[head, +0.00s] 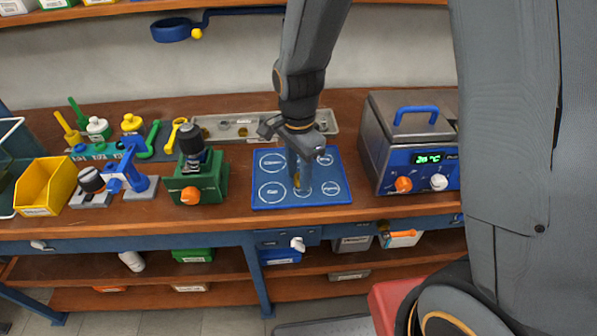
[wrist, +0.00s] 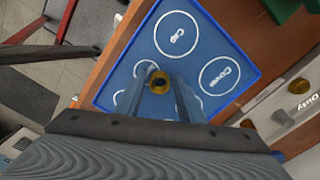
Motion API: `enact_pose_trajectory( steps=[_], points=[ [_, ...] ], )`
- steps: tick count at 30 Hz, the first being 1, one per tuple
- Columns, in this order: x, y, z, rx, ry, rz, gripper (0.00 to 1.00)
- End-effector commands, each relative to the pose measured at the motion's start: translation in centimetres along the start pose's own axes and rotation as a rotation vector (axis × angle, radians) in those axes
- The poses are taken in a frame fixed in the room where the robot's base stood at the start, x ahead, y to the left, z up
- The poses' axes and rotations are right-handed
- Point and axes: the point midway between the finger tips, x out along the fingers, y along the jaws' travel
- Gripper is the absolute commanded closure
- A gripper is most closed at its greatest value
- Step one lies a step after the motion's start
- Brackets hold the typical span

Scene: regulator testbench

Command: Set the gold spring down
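The gold spring (wrist: 160,83) is a short brassy coil seen end-on in the wrist view, between my fingertips. In the head view the gold spring (head: 297,181) is a small yellow spot by the fingers. My gripper (head: 299,186) points down over the blue mat (head: 262,202), and its fingers (wrist: 159,92) close on the spring from both sides. The spring is low over the mat; I cannot tell whether it touches. The mat has white labelled circles, among them Cap (wrist: 176,34) and Cover (wrist: 219,76); fingers hide part of the others.
A heated bath (head: 410,150) with a blue handle stands right of the mat. A green fixture (head: 200,180) stands left of it. A grey parts tray (head: 225,130) lies behind, labelled Dirty in the wrist view (wrist: 290,105). The bench edge is just in front of the mat.

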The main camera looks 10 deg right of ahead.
Motion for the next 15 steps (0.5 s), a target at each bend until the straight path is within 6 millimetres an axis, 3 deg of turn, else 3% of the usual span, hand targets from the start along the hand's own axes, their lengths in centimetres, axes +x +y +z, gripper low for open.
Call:
enact_pose_trajectory(
  steps=[10, 15],
  points=[
    [-0.2, 0.0, 0.0, 0.0, 0.0, -0.001, 0.59],
    [-1.3, -0.1, 0.0, 0.0, 0.001, -0.004, 0.59]
  ],
)
